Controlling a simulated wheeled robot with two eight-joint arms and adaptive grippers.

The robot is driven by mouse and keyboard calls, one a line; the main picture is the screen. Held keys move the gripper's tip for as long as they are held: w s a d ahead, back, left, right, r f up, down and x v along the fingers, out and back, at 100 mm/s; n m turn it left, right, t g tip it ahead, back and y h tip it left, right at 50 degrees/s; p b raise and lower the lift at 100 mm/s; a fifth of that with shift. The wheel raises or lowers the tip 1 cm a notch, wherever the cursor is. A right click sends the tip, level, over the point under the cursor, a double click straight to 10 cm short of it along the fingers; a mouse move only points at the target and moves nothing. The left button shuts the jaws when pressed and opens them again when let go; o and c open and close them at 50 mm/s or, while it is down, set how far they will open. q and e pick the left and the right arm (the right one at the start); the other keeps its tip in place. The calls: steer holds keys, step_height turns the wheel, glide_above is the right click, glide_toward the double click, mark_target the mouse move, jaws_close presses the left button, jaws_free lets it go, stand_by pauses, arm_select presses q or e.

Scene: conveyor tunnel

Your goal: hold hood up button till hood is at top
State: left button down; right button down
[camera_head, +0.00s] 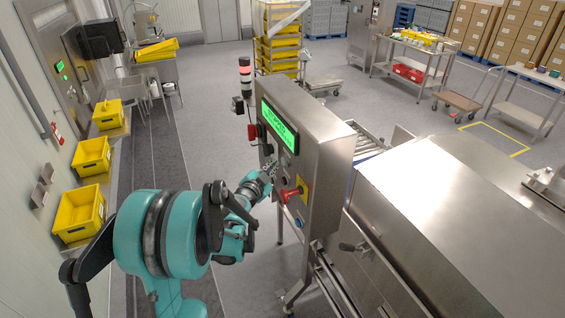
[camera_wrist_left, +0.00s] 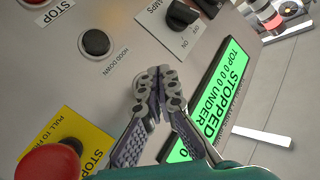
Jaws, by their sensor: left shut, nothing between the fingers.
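My left gripper (camera_head: 271,168) reaches the front of the steel control panel (camera_head: 318,150). In the left wrist view its closed, empty fingertips (camera_wrist_left: 158,92) are in front of the panel face, beside a black button (camera_wrist_left: 97,43) labelled HOOD DOWN. No hood up button or label can be made out; the fingers cover part of the panel there. I cannot tell whether the fingertips touch the panel. The green display (camera_wrist_left: 222,90) reads STOPPED and TOP 0 0 0 UNDER; it also shows in the head view (camera_head: 279,127). My right gripper is not in view.
A red emergency stop (camera_wrist_left: 47,160) on a yellow plate sits near the fingers. A black lamps switch (camera_wrist_left: 182,14) is above them. A large steel housing (camera_head: 450,195) stands right of the panel. Yellow bins (camera_head: 80,213) line the left wall.

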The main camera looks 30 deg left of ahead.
arm_select(q)
steer(key=shift+w, duration=0.1)
stand_by(0.4)
steer(key=shift+w+d, duration=0.25)
steer(key=shift+d, duration=0.05)
steer(key=shift+w+d+b, duration=0.35)
steer(key=shift+w+b, duration=0.05)
stand_by(0.9)
stand_by(5.1)
steer(key=shift+s+a, duration=0.65)
steer(key=shift+s, duration=0.1)
